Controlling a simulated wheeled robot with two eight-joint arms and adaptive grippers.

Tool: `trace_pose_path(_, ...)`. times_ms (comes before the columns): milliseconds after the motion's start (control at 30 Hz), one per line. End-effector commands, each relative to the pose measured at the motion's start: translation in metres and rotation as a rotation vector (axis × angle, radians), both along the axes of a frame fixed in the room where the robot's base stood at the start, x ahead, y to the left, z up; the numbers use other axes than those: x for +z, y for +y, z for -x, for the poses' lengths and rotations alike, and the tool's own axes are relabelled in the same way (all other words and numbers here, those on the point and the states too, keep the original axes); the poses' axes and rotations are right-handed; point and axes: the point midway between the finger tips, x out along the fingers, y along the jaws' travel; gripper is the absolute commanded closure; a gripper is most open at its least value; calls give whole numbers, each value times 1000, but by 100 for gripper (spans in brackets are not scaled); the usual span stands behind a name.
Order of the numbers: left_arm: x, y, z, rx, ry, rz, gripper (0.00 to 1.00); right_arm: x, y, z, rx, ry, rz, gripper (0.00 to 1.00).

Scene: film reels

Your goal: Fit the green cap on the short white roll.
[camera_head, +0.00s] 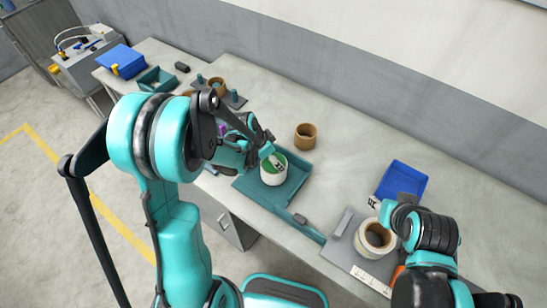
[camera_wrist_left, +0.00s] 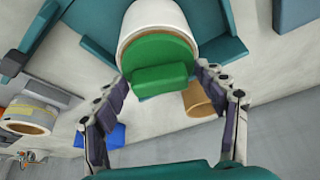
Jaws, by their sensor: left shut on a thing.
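The short white roll (camera_head: 273,176) stands upright in the teal tray (camera_head: 245,188). It also shows in the left wrist view (camera_wrist_left: 127,22). The green cap (camera_wrist_left: 155,50) lies at the roll's top end, with the white rim curving around it. I cannot tell whether it is fully seated. In the head view, my left gripper (camera_head: 270,153) is right above the roll. My right gripper (camera_head: 386,218) is beside a wider roll; its jaws are not clear.
The wider cream roll (camera_head: 376,240) with a brown core stands on a grey board at the right. A brown ring (camera_head: 305,136) and a blue bin (camera_head: 402,182) stand behind. A peg board (camera_head: 235,101) is at the back left. The bench's back middle is clear.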

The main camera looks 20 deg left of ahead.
Motion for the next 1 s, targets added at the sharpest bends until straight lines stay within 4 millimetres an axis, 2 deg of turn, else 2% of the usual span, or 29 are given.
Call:
trace_pose_path(100, -3, 0, 0, 0, 0, 0, 57, -3, 0, 0, 0, 0, 0, 60)
trace_pose_path(133, -3, 0, 0, 0, 0, 0, 24, -3, 0, 0, 0, 0, 0, 60)
trace_pose_path(167, -2, 0, 0, 0, 0, 0, 20, -2, 0, 0, 0, 0, 0, 60)
trace_pose_path(500, 0, 0, 1, 0, 0, 0, 20, 0, 0, 0, 0, 0, 0, 60)
trace_pose_path(1000, 39, 11, 12, 1, 0, 0, 20, 28, 0, 0, 0, 0, 0, 60)
